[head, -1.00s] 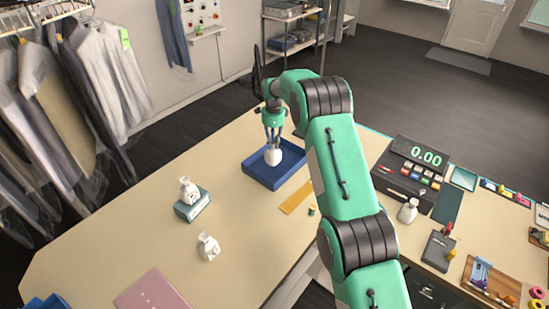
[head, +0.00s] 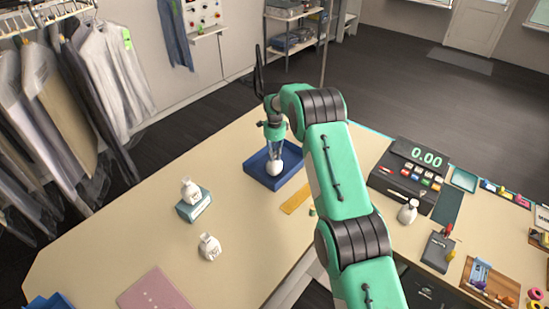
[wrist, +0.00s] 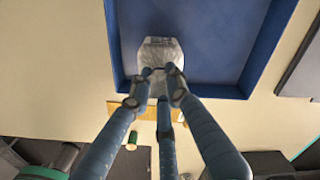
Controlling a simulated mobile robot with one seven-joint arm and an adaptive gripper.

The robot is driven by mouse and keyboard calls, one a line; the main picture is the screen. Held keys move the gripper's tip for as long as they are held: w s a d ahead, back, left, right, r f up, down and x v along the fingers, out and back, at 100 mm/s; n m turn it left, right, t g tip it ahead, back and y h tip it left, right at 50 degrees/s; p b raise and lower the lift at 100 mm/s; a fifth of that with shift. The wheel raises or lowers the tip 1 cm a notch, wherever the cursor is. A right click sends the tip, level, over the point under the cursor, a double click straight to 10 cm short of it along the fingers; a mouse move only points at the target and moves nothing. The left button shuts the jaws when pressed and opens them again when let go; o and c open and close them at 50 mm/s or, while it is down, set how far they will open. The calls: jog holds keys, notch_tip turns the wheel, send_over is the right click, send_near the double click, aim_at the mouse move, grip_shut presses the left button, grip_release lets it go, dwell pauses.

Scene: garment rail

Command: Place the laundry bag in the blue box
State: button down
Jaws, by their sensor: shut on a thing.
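The blue box (head: 296,184) is a shallow open tray on the counter. My gripper (head: 274,157) is shut on a small white laundry bag (head: 274,169) and points down over the box. In the wrist view, the finger ends (wrist: 160,78) close on the near end of the bag (wrist: 160,50). There the bag overlaps the near wall of the blue box (wrist: 215,90), with its far part over the blue floor. I cannot tell whether it touches the floor. Similar white bags stand on a teal block (head: 190,189), on the counter (head: 209,247) and by the register (head: 407,212).
A cash register (head: 410,175) stands to the right of my arm. A yellow strip (head: 296,200) and a small green-and-tan spool (head: 312,212) lie near the box. A pink folder (head: 154,291) lies at the front.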

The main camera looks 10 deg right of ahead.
jog(key=shift+f, duration=1.1)
jog(key=c, duration=1.6)
grip_release()
jog(key=shift+c, duration=0.2)
jog(key=shift+r, duration=0.2)
jog(key=shift+r+b, duration=1)
jog(key=shift+r, duration=4.95)
